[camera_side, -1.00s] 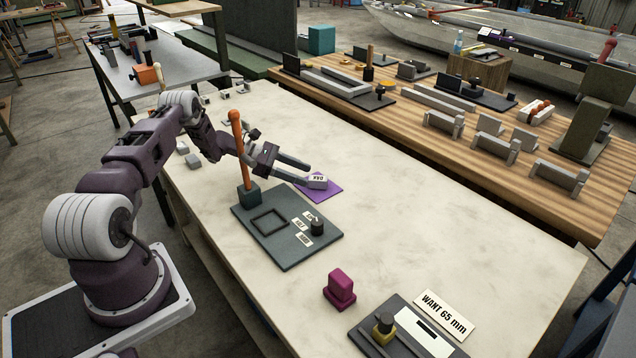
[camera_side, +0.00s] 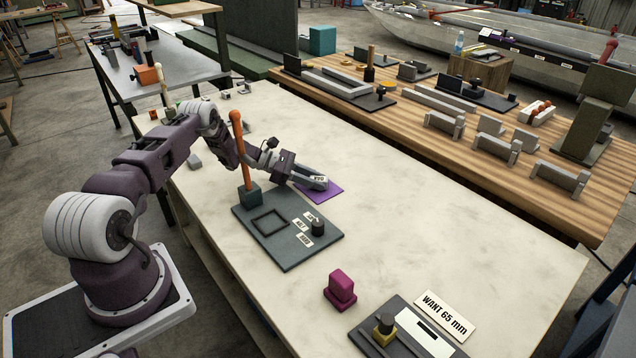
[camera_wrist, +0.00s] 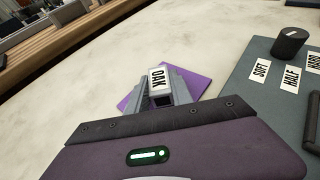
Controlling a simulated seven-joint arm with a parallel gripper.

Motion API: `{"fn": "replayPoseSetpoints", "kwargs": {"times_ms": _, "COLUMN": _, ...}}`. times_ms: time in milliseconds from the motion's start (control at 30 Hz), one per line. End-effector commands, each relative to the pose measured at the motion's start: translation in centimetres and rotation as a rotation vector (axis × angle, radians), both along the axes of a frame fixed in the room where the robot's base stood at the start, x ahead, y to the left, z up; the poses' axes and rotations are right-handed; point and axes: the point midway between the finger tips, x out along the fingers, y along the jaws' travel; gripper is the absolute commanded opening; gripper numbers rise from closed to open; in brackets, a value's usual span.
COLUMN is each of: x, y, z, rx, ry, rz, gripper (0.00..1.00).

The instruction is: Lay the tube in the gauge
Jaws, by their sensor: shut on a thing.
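My gripper (camera_side: 314,181) is shut on a small pale block labelled OAK (camera_side: 320,181), low over a purple mat (camera_side: 329,194). In the wrist view the OAK block (camera_wrist: 160,80) sits between the two fingers, with the purple mat (camera_wrist: 196,82) beneath or behind it. I cannot tell whether the block touches the mat. I see nothing that I can surely call the tube. A dark fixture (camera_side: 368,341) at the front, with a yellow block, black knob and white strip, may be the gauge. A card reading WANT 65 mm (camera_side: 444,313) lies beside it.
A dark plate (camera_side: 287,257) with a square outline, a black knob (camera_side: 318,228) and SOFT, HALF and HARD labels lies near the mat. An upright orange rod (camera_side: 240,145) rises from its teal block. A magenta block (camera_side: 340,287) stands farther forward. The table's right side is clear.

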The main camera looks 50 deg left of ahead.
Motion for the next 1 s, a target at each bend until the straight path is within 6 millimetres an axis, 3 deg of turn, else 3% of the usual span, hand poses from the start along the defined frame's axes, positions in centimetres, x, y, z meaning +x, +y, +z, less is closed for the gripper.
{"fn": "replayPoseSetpoints", "kwargs": {"times_ms": 167, "x": 0.1, "y": 0.1, "z": 1.9, "rx": 0.001, "ry": -0.003, "rz": 0.001, "gripper": 0.00}}
{"fn": "replayPoseSetpoints", "kwargs": {"times_ms": 567, "x": 0.7, "y": -0.6, "z": 11.5, "rx": 0.003, "ry": -0.004, "rz": -0.002, "gripper": 0.00}}
{"fn": "replayPoseSetpoints", "kwargs": {"times_ms": 800, "x": 3.8, "y": -4.8, "z": 22.0, "rx": 0.005, "ry": -0.006, "rz": -0.020, "gripper": 0.00}}
{"fn": "replayPoseSetpoints", "kwargs": {"times_ms": 1000, "x": 4.5, "y": -8.3, "z": 28.6, "rx": 0.003, "ry": -0.005, "rz": -0.049, "gripper": 0.00}}
